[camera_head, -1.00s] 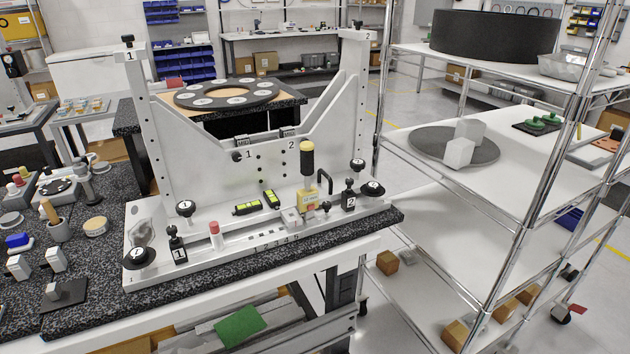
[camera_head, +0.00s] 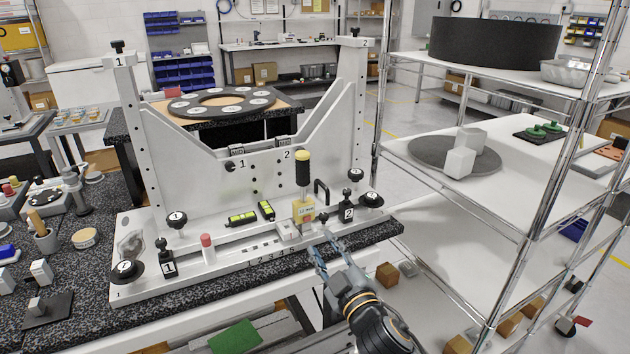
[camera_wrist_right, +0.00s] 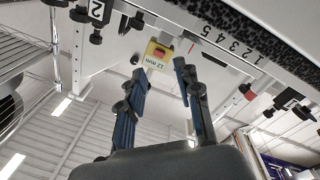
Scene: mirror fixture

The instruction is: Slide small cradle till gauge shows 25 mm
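The white fixture (camera_head: 200,265) stands on the dark granite table, with a rail and printed scale along its front. My right gripper (camera_head: 325,243) is in front of the yellow block, fingers apart and empty. In the wrist view the gripper (camera_wrist_right: 160,72) points at the yellow block, apart from it. My left gripper is out of view.
Black clamp 2 (camera_head: 346,209) and a black bent handle (camera_head: 321,192) stand close right of the yellow block. A red-topped pin (camera_head: 208,248) and clamp 1 (camera_head: 166,260) stand to the left. A wire shelf (camera_head: 470,200) stands at the right.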

